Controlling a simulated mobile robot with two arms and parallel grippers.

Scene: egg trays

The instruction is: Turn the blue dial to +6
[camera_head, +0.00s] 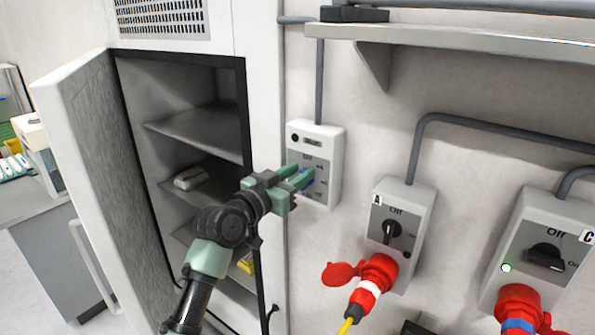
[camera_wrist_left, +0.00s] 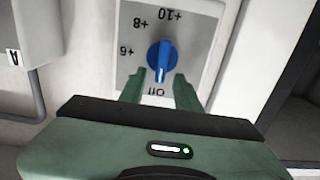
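The blue dial (camera_wrist_left: 162,55) sits on a white control box (camera_head: 328,140) on the wall. In the left wrist view, which shows the box upside down, the labels Off, +6, +8 and +10 are around it, and its white mark points toward Off. A little of the blue dial (camera_head: 307,178) shows behind the fingers in the head view. My left gripper (camera_head: 299,177) is open in front of the box. Its green fingers (camera_wrist_left: 159,78) are on either side of the dial's Off side, with gaps visible; contact cannot be told. My right gripper is not in view.
An open cabinet (camera_head: 262,80) with its door (camera_head: 75,120) swung left stands beside the box. Switch box A (camera_head: 418,205) with a red plug (camera_head: 375,275) and switch box C (camera_head: 575,225) are to the right. A shelf (camera_head: 470,38) is above.

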